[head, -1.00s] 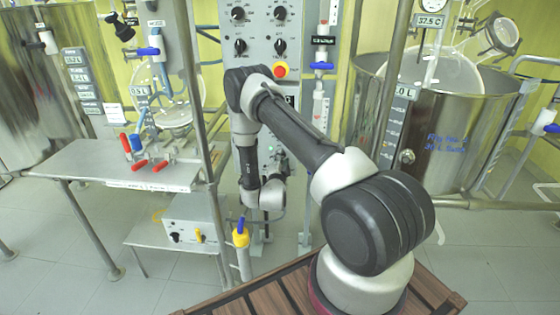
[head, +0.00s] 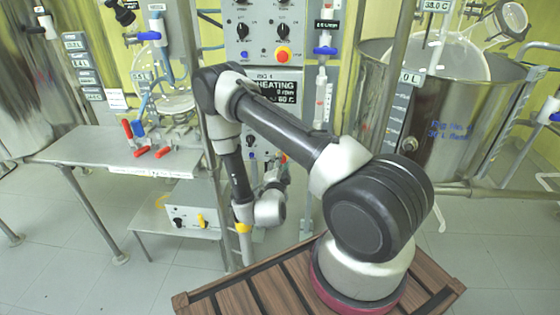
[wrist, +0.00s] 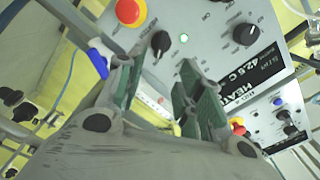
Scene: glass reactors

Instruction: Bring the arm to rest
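My arm (head: 285,130) rises from its base at the right, bends at an elbow in front of the control panel, and hangs down to the wrist joint (head: 268,208). In the wrist view my gripper (wrist: 160,85) shows two fingers with green pads. They stand apart with nothing visible held between them. In the head view the gripper is small and partly hidden behind my arm, near the panel's lower part. Beyond the fingers in the wrist view is a panel with a black knob (wrist: 245,34) and a red button (wrist: 130,12).
The control panel (head: 264,20) shows "HEATING" on its display (head: 275,88). A metal side table (head: 110,150) with red-handled clamps stands left, a steel vessel (head: 455,95) right. An upright metal post (head: 213,160) is close to my forearm. Floor (head: 70,260) is clear at front left.

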